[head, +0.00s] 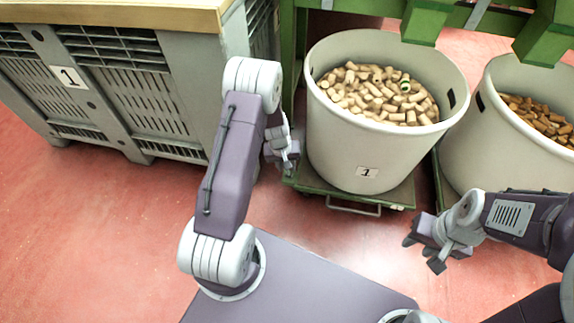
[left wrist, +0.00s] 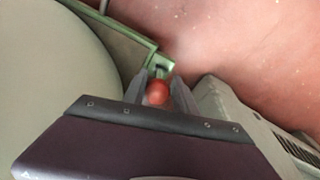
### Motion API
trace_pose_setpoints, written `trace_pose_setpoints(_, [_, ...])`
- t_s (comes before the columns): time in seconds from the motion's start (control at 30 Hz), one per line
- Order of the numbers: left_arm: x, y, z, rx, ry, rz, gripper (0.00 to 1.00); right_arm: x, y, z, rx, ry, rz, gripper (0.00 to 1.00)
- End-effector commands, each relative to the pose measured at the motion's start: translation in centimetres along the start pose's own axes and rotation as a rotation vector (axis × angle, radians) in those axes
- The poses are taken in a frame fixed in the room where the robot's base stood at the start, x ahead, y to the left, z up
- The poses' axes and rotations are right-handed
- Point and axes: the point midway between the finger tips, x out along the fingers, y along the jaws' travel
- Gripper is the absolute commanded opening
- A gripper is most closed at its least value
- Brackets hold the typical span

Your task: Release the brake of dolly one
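Dolly one is a low green dolly (head: 405,195) under the large pale bin marked 1 (head: 330,140), which is full of cork stoppers (head: 375,95). A green corner bracket (left wrist: 162,62) of it shows in the left wrist view. In the head view my left gripper (head: 283,150) is at the dolly's left side, and the knob is hidden. My right gripper (head: 423,252) is open and empty, in front of the bins.
A grey slatted crate marked 1 (head: 125,85) stands at the left, close to my left arm. A second pale bin with darker corks (head: 480,150) stands at the right. A green frame (head: 290,60) rises behind. Red floor (head: 100,225) is clear at the front left.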

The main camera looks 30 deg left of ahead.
Motion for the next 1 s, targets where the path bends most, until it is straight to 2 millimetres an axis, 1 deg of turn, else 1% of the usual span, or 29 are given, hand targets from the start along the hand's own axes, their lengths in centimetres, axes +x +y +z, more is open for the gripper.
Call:
trace_pose_setpoints(0.07, [0.1, -0.1, 0.1, -0.002, -0.002, -0.001, 0.5, 0.1, 0.0, 0.0, 0.0, 0.0, 0.0, 0.36])
trace_pose_setpoints(0.3, [0.0, 0.1, 0.0, 0.0, -0.001, 0.001, 0.5, 0.0, 0.0, 0.0, 0.0, 0.0, 0.0, 0.36])
trace_pose_setpoints(0.37, [-0.3, 0.1, 0.0, 0.0, 0.0, 0.001, 0.5, -0.2, 0.0, 0.0, 0.0, 0.0, 0.0, 0.36])
trace_pose_setpoints(0.47, [-2.1, 0.2, -0.1, 0.0, 0.001, 0.002, 0.5, -1.5, 0.0, -0.1, 0.0, 0.0, 0.0, 0.36])
trace_pose_setpoints(0.6, [-5.6, 0.1, -0.2, -0.001, 0.002, 0.001, 0.5, -3.7, -0.1, -0.4, 0.0, 0.0, 0.0, 0.36])
trace_pose_setpoints(0.7, [-7.5, 0.0, -0.1, -0.003, 0.001, 0.001, 0.5, -4.8, -0.1, -0.5, 0.0, 0.0, 0.0, 0.36])
trace_pose_setpoints(0.83, [-8.9, 0.0, -0.1, -0.002, 0.0, 0.0, 0.5, -5.5, -0.1, -0.6, 0.0, 0.0, 0.0, 0.36])
trace_pose_setpoints(1.0, [-9.1, -0.1, 0.0, -0.001, -0.001, 0.0, 0.5, -5.5, -0.1, -0.6, 0.0, 0.0, 0.0, 0.36])
